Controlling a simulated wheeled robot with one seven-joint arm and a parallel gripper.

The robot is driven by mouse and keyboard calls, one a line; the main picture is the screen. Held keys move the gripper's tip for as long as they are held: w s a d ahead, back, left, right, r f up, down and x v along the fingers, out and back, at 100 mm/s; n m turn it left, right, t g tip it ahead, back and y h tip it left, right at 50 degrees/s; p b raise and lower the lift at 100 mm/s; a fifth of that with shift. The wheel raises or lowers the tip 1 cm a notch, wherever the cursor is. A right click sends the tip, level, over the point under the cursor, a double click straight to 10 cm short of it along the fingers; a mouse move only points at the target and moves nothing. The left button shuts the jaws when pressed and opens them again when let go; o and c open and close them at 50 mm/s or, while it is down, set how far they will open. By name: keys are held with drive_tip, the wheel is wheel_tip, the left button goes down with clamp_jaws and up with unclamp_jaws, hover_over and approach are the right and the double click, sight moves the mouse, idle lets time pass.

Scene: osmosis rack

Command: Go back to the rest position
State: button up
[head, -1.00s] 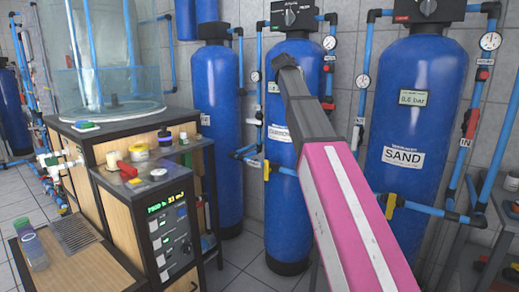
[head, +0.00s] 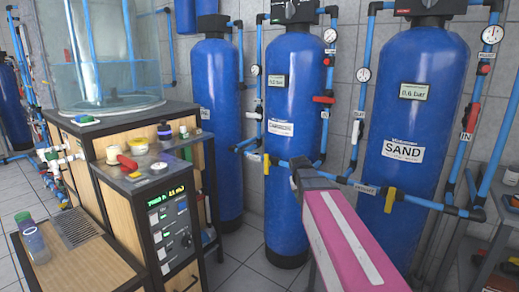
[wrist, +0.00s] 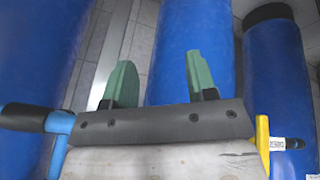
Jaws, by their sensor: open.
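My gripper (wrist: 161,78) shows in the wrist view as two green fingers set well apart, with nothing between them. Blue tanks lie behind and beside the fingers in that view. In the head view my pink and grey arm reaches up from the lower right, its far end in front of the pipes between the carbon tank (head: 292,170) and the sand tank (head: 405,185). The fingers cannot be made out in the head view.
A control cabinet (head: 125,205) with a lit display, a red-handled valve and small jars stands at the left. A clear cylindrical vessel (head: 110,60) is behind it. Blue pipes with yellow-handled valves (head: 391,200) run across the tanks. A bottle (head: 35,245) stands on a low shelf.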

drive_tip(key=s+f+g+y, duration=0.2)
drive_tip(key=s+f+g, duration=0.2)
drive_tip(key=s+f, duration=1.3)
drive_tip(key=shift+s+a+n+y, duration=0.15)
drive_tip(key=shift+s+n+y, duration=0.15)
drive_tip(key=shift+s, duration=0.9)
